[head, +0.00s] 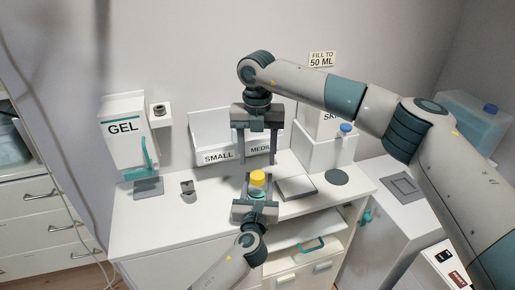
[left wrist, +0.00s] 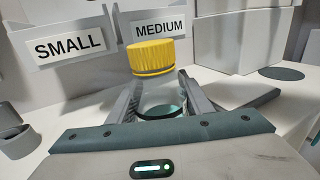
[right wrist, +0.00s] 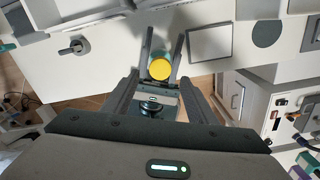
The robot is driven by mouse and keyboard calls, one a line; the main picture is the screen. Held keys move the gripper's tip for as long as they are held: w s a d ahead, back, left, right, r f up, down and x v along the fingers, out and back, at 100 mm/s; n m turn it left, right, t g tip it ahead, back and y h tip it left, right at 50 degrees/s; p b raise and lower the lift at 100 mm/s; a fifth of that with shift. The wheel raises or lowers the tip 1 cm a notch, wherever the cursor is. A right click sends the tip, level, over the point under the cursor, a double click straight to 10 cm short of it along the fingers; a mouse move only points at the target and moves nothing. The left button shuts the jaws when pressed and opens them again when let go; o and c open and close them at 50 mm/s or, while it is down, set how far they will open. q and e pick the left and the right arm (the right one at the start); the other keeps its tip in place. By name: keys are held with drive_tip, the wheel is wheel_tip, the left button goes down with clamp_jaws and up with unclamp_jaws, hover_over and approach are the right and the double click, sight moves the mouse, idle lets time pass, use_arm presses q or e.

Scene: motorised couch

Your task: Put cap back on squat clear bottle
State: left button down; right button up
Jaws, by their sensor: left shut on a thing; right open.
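The squat clear bottle (left wrist: 160,98) is upright between the fingers of my left gripper (head: 258,188), which is shut on it above the counter's front part. The yellow cap (head: 257,177) is at the top of the bottle. It also shows in the left wrist view (left wrist: 153,57) and from above in the right wrist view (right wrist: 160,69). I cannot tell whether it is screwed down. The clear bottle body is mostly hidden by the left gripper. My right gripper (head: 257,160) is open and empty, pointing down above the yellow cap, with its fingers apart from it.
Behind stands a white bin (head: 205,131) labelled SMALL and MEDIUM. A GEL dispenser (head: 123,145) is at left. A flat grey-edged plate (head: 297,188) lies right of the bottle. A blue-capped container (head: 346,128) stands farther right. The counter (head: 160,222) is clear at front left.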

sight(257, 175)
drive_tip(key=n, duration=0.4)
drive_tip(key=shift+r+n, duration=0.3)
drive_tip(key=n, duration=0.4)
drive_tip(key=shift+r, duration=0.25)
drive_tip(key=n, duration=0.4)
drive_tip(key=shift+r+n, duration=0.25)
drive_tip(key=shift+n, duration=0.15)
drive_tip(key=n, duration=0.4)
drive_tip(key=shift+r, duration=0.2)
drive_tip(key=shift+f, duration=0.15)
drive_tip(key=shift+f, duration=3.85)
